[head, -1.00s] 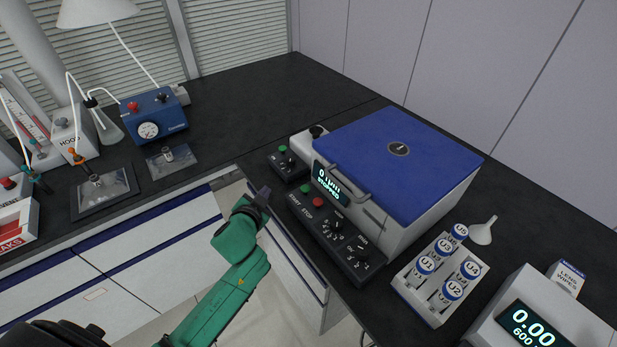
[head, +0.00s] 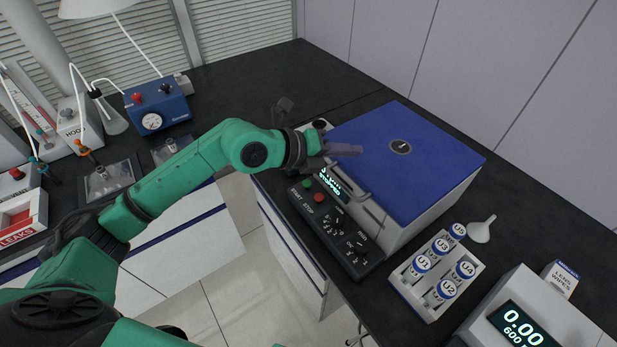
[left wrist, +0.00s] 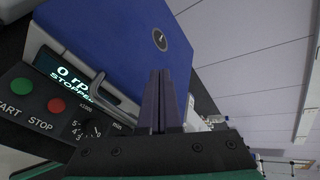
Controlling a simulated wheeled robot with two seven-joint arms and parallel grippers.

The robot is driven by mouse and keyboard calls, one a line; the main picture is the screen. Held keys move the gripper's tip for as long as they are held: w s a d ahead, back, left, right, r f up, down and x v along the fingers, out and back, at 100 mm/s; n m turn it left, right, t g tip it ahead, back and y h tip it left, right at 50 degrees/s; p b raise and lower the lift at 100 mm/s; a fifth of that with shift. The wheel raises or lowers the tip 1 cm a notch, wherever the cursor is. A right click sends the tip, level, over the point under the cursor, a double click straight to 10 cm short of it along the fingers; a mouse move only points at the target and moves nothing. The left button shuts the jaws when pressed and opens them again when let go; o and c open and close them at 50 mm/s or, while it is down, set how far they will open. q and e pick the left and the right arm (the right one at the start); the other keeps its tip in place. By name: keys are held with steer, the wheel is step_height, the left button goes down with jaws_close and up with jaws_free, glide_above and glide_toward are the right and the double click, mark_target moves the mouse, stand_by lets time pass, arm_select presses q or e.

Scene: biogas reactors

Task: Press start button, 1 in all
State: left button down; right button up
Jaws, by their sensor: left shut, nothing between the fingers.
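The green start button (head: 308,184) sits on the black control panel (head: 345,246) in front of the centrifuge with the blue lid (head: 415,165). It also shows in the left wrist view (left wrist: 21,85), above the word START. The red stop button (head: 320,197) is beside it. The display (head: 333,187) reads STOPPED and is partly covered in the head view. My left gripper (head: 352,150) is shut and empty. In the head view it appears over the near left edge of the blue lid, above and behind the start button. My right gripper is not in view.
A white rack (head: 408,283) with several blue-capped tubes stands right of the panel. A balance (head: 520,325) is at the lower right and a white funnel (head: 481,230) lies behind the rack. A blue pump box (head: 157,108) stands at the back left.

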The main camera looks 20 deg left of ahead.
mark_target(305, 186)
arm_select(q)
steer(key=w+a+f+y, duration=0.3)
steer(key=a+f+y, duration=0.2)
steer(key=a, duration=0.5)
steer(key=shift+a+n+y, duration=0.15)
steer(key=shift+n+y, duration=0.15)
steer(key=shift+y, duration=0.1)
steer(key=shift+f, duration=0.15)
step_height(305, 186, down, 8)
steer(key=b, duration=0.5)
steer(key=shift+f, duration=0.2)
steer(key=shift+f+b, duration=0.15)
steer(key=shift+b, duration=0.15)
stand_by(0.6)
steer(key=shift+f+b, duration=0.35)
steer(key=shift+b, duration=0.2)
